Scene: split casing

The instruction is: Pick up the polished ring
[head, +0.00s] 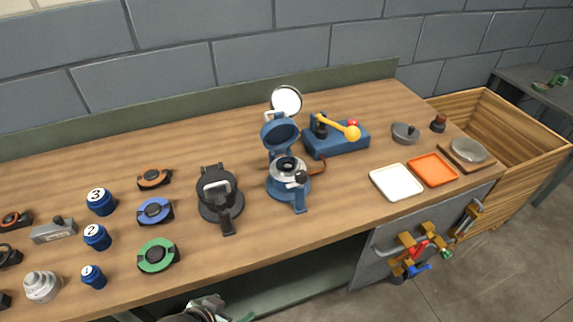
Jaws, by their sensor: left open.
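A shiny silver ring-shaped part (288,169) sits in the lower half of the blue hinged casing (302,199); it looks like the polished ring. The casing stands open near the middle of the bench, its upper half raised at the back. A small dark knob covers part of the ring's right side. My left gripper (212,307) shows only in part at the bottom edge, in front of the bench and well short of the ring. It is open, and nothing shows in it. My right gripper is not in view.
A black press (220,200) stands left of the casing. A blue block with a yellow handle (338,138) is behind it to the right. White (397,182) and orange (433,170) trays lie farther right. Numbered blue pots and colored discs fill the left. Clear wood lies before the casing.

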